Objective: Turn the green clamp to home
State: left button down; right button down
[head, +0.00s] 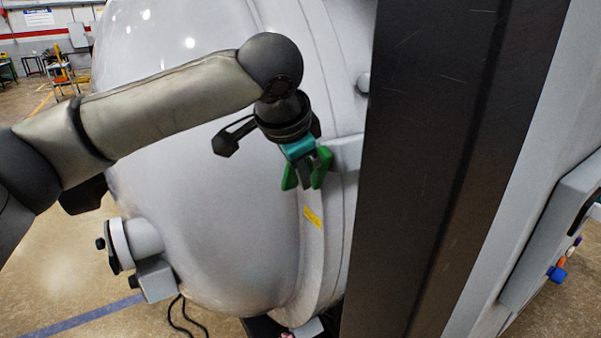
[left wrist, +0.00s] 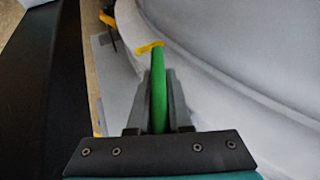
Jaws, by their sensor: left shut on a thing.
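The green clamp (head: 322,167) is on the rim of the big pale round furnace door (head: 215,215). My left gripper (head: 305,181), with a teal body, points down at the clamp. In the left wrist view, the clamp's green handle (left wrist: 158,92) stands upright between the two grey fingers of my left gripper (left wrist: 156,80), which are shut on it. Some of the clamp is hidden behind the fingers. A yellow mark (head: 312,217) is on the rim just below the clamp; a yellow piece (left wrist: 150,47) also shows past the handle's far end in the wrist view. My right gripper is not in view.
A tall dark column (head: 425,150) stands close on the right of the clamp. A white round fitting (head: 142,237) sticks out at the lower left of the door. A cable (head: 184,318) lies on the floor below. Open floor is at the left.

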pick_arm(q)
jog(key=t+y+b, duration=0.1)
jog(key=t+b, duration=0.1)
jog(key=m+t+y+b, duration=0.1)
jog(key=t+b, duration=0.1)
jog(key=m+t+y+b, duration=0.1)
jog(key=t+b, duration=0.1)
jog(key=shift+w+a+r+t+y+b, duration=0.1)
jog(key=shift+w+a+t+y+b, duration=0.1)
jog(key=shift+w+t+y+b, duration=0.15)
jog(key=shift+r+m+t+y+b, duration=0.3)
jog(key=shift+t+y+b, duration=0.15)
jog(key=shift+t+b, duration=0.6)
jog(key=c, duration=0.8)
grip_release()
jog(key=shift+c, duration=0.2)
jog(key=shift+s+r, duration=0.1)
jog(key=shift+s, duration=0.05)
